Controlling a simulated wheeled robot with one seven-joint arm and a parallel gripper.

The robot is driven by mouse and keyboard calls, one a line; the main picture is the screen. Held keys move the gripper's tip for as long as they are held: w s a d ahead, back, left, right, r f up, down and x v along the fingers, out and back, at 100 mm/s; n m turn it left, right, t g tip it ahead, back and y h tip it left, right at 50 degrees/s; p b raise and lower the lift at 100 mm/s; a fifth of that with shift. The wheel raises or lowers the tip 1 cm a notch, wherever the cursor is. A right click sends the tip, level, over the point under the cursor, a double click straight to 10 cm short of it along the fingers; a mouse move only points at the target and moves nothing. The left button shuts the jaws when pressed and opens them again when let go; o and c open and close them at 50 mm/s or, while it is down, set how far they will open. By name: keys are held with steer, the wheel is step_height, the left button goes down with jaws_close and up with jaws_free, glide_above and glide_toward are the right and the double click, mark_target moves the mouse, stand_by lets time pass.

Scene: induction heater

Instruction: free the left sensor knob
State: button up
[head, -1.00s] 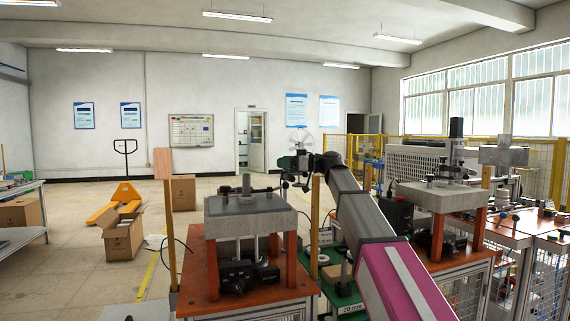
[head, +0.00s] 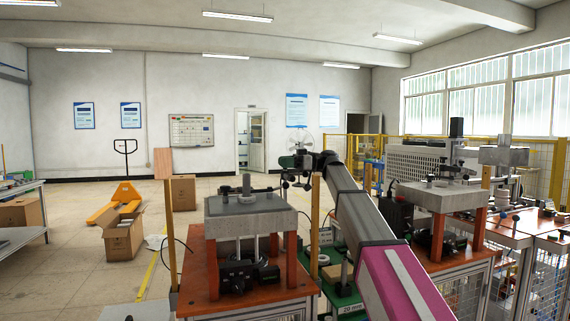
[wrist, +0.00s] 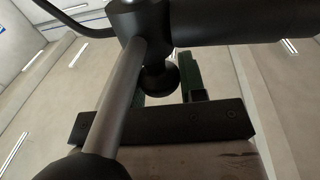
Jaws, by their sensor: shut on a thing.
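A dark three-armed knob with ball ends shows close up in the wrist view, with its hub (wrist: 143,20) at the top and one ball (wrist: 88,166) at the lower left. Another of its balls (wrist: 160,82) sits between the green fingers of my gripper (wrist: 168,88), which is shut on the knob. In the head view my gripper (head: 291,162) is at the far end of my arm, above the gap between two machines. The knob (head: 285,184) is small there and partly hidden by the gripper. I cannot tell its exact contact with each finger.
A machine with a grey top plate (head: 250,214) on an orange base stands at the front left. A similar machine (head: 440,196) stands right of my arm. A wooden post (head: 172,235) rises at the left. Open floor with cardboard boxes (head: 122,236) lies behind.

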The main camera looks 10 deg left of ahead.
steer(key=o, duration=0.9)
steer(key=shift+c, duration=0.2)
steer(key=v, duration=1.1)
